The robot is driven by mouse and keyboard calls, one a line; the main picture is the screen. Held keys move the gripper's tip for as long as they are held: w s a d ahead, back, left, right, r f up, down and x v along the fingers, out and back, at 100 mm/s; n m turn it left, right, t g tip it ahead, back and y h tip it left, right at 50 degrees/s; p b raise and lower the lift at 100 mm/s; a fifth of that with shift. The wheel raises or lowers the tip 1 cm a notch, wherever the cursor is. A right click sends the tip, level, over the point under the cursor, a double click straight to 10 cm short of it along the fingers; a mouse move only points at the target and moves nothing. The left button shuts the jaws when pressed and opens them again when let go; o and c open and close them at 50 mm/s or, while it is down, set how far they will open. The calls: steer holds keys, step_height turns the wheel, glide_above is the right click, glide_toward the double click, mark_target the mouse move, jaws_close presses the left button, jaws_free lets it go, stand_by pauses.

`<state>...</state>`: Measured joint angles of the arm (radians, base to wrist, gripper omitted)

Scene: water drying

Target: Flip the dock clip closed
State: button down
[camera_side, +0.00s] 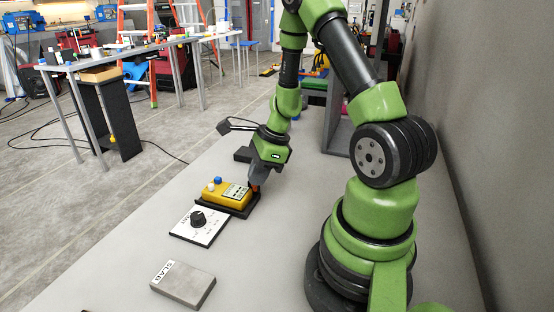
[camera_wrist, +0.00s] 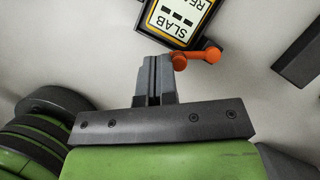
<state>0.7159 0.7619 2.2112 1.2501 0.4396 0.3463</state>
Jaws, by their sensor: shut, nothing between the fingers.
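My gripper (camera_side: 253,186) points down at that end of the dock. In the wrist view its fingers (camera_wrist: 155,62) are together and empty, with the tips close beside the clip's left end. I cannot tell if they touch.
A white panel with a black dial (camera_side: 198,220) lies in front of the dock, and a grey slab (camera_side: 183,284) lies nearer the camera. A dark block (camera_side: 243,154) lies behind the dock.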

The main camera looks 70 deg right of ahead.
steer(key=shift+d, duration=0.1)
stand_by(0.5)
steer(key=shift+w+d, duration=0.35)
steer(key=shift+d, duration=0.45)
steer(key=s+r, duration=0.8)
steer(key=r, duration=0.1)
steer(key=shift+a+y, duration=0.25)
steer(key=shift+y, duration=0.05)
steer(key=shift+r, duration=0.1)
steer(key=w+d+n+g+y, duration=0.1)
steer(key=w+d+n+g, duration=0.1)
steer(key=w+d+n, duration=0.3)
steer(key=shift+d+n+g, duration=0.3)
steer(key=shift+d+n, duration=1.3)
steer(key=shift+d, duration=1.65)
